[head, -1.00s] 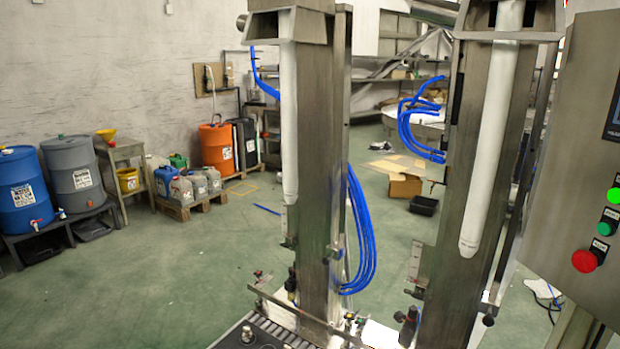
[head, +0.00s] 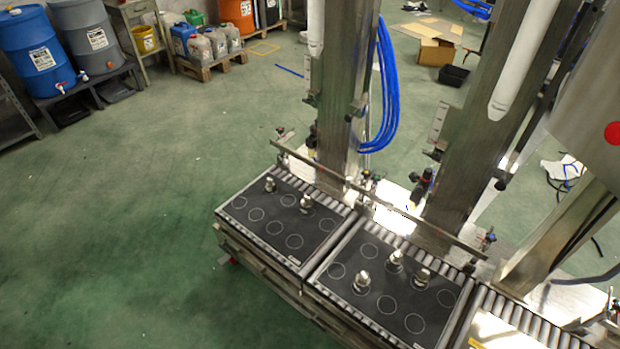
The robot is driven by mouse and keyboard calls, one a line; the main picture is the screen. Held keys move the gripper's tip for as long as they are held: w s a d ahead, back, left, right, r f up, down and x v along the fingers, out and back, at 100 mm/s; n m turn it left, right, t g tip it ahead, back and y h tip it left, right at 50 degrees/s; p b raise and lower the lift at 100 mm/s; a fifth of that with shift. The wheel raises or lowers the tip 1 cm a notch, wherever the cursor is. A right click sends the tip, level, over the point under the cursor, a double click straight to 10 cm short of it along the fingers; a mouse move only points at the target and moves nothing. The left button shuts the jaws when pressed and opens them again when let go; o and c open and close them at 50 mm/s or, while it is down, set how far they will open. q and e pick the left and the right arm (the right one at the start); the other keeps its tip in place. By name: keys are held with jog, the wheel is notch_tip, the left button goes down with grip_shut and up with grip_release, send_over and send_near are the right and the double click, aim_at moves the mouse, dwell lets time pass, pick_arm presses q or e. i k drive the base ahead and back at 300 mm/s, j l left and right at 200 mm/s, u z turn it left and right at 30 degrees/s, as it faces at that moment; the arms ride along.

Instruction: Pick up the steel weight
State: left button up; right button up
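Small steel weights stand upright on two black mats marked with pale circles. On the left mat (head: 268,236) there are two, a smaller weight (head: 270,185) near the back left and another weight (head: 306,203) near the middle. On the right mat (head: 385,318) there are three: a front-left weight (head: 361,283), a back weight (head: 394,261) and a right weight (head: 421,279). I cannot tell which one the task names. Neither of my grippers is in view.
The mats lie on roller conveyors (head: 336,262) below two steel columns (head: 345,90) with white tubes and blue hoses. A rail (head: 400,212) runs behind the mats. A control cabinet is at the right. Open green floor (head: 130,230) lies left; drums (head: 38,50) stand beyond.

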aim_at(307, 203)
jog(key=i+j, duration=0.15)
jog(key=j, duration=0.25)
jog(key=i+j, duration=0.2)
jog(key=j, duration=0.15)
jog(key=i+j+z, duration=0.1)
jog(key=j+z, duration=0.25)
jog(key=i+j+z, duration=0.1)
jog(key=j+z, duration=0.65)
jog(key=j, duration=0.1)
